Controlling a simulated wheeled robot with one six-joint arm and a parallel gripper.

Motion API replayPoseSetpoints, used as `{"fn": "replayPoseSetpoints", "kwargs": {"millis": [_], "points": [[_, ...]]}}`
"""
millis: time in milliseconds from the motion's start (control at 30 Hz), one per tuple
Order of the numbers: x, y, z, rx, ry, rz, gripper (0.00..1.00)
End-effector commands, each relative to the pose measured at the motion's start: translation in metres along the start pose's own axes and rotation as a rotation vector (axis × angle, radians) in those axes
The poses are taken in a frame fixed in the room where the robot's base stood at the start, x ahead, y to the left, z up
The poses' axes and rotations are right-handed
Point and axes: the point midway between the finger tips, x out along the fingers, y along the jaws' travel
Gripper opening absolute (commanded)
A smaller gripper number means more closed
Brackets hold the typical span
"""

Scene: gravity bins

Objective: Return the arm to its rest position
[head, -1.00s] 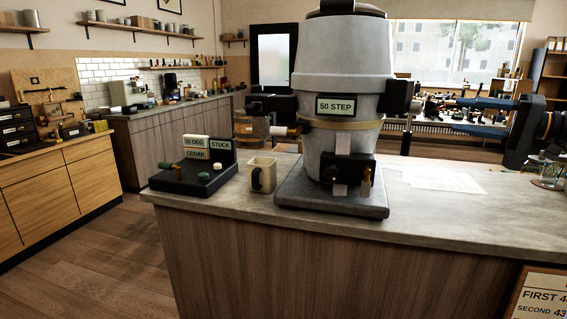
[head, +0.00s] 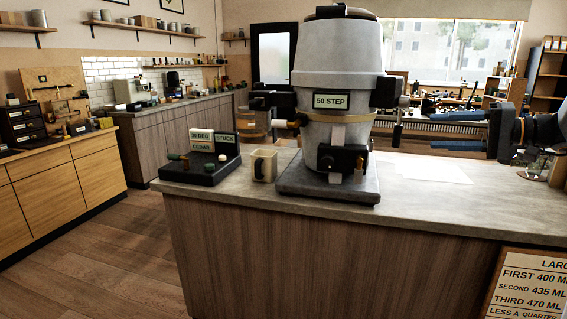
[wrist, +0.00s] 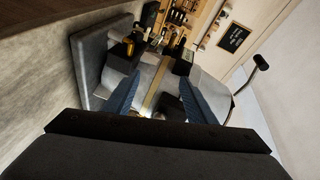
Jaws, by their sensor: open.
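My gripper (head: 440,127) reaches in from the right in the head view, to the right of a large grey dispenser labelled "50 STEP" (head: 303,75). In the wrist view its two blue fingers (wrist: 160,80) stand apart with nothing held between them. The dispenser (wrist: 150,75) shows tilted beyond the fingers. I cannot tell from the wrist view how far the fingertips are from it. In the head view the fingers look apart from its body. My dark wrist is partly cut off at the right edge.
The dispenser stands on a dark base (head: 325,190) on a grey counter (head: 440,215). A cream mug (head: 263,165) and a black block with labels and knobs (head: 200,170) stand to its left. Papers (head: 420,172) lie to its right. A text board (head: 530,285) leans at lower right. Floor at left is clear.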

Motion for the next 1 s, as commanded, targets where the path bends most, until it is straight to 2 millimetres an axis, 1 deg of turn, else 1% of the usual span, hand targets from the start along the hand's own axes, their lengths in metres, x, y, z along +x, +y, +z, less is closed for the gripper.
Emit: {"fn": "replayPoseSetpoints", "kwargs": {"millis": [33,167,267,367,433,467,500,533,567,600,667,700,800,900,1000], "points": [[0.01,0.005,0.009,0.022,-0.02,0.026,0.51],[0.035,0.021,0.035,0.08,-0.076,0.11,0.51],[0.056,0.036,0.064,0.131,-0.131,0.196,0.51],[0.08,0.056,0.106,0.184,-0.204,0.319,0.51],[0.096,0.074,0.146,0.216,-0.267,0.434,0.51],[0.101,0.082,0.165,0.225,-0.294,0.489,0.51],[0.106,0.093,0.19,0.233,-0.33,0.566,0.51],[0.108,0.101,0.21,0.234,-0.356,0.624,0.51],[0.11,0.109,0.229,0.231,-0.381,0.685,0.51],[0.11,0.119,0.255,0.218,-0.413,0.766,0.51],[0.105,0.134,0.294,0.177,-0.46,0.893,0.51],[0.1,0.144,0.318,0.135,-0.486,0.975,0.51],[0.084,0.162,0.364,0.0,-0.531,1.136,0.51],[0.072,0.173,0.392,-0.135,-0.553,1.227,0.51],[0.065,0.179,0.408,-0.235,-0.563,1.268,0.51]]}}
